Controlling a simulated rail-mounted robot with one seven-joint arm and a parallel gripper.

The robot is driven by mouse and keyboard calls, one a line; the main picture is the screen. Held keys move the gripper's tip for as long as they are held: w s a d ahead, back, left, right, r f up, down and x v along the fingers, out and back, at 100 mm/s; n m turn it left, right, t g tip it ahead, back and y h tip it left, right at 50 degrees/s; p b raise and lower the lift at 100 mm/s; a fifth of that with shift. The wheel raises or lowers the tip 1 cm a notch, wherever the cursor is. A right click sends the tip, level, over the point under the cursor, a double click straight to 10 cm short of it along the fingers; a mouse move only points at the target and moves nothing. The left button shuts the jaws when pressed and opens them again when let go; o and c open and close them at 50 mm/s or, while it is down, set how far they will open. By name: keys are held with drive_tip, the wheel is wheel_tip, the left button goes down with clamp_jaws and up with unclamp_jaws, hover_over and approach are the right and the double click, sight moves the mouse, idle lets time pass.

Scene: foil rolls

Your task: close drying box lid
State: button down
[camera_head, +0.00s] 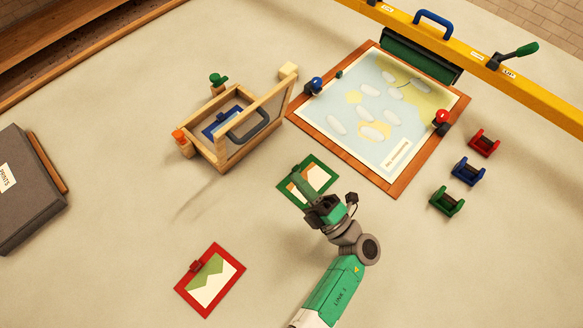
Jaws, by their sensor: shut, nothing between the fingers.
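The drying box (205,137) is a light wooden box left of the picture's centre. Its lid (270,112) stands raised along the box's right side, with a dark grey loop handle (248,122) on it. A blue-framed piece (222,122) lies inside the box, partly hidden by the handle and lid. My gripper (298,184) is below and right of the box, apart from the lid, and appears over a green-framed card (318,172). Its fingers are shut and empty; their height above the card is hard to tell.
A wood-framed map board (402,180) lies right of the box, with blue (315,85) and red (441,118) knobs. A red-framed card (237,275) lies at lower left. Small coloured cradles (467,172) stand right. A grey case (25,195) is far left.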

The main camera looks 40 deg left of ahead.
drive_tip(key=x, duration=1.1)
drive_tip(key=shift+a+p, duration=0.35)
drive_tip(key=shift+r, duration=0.25)
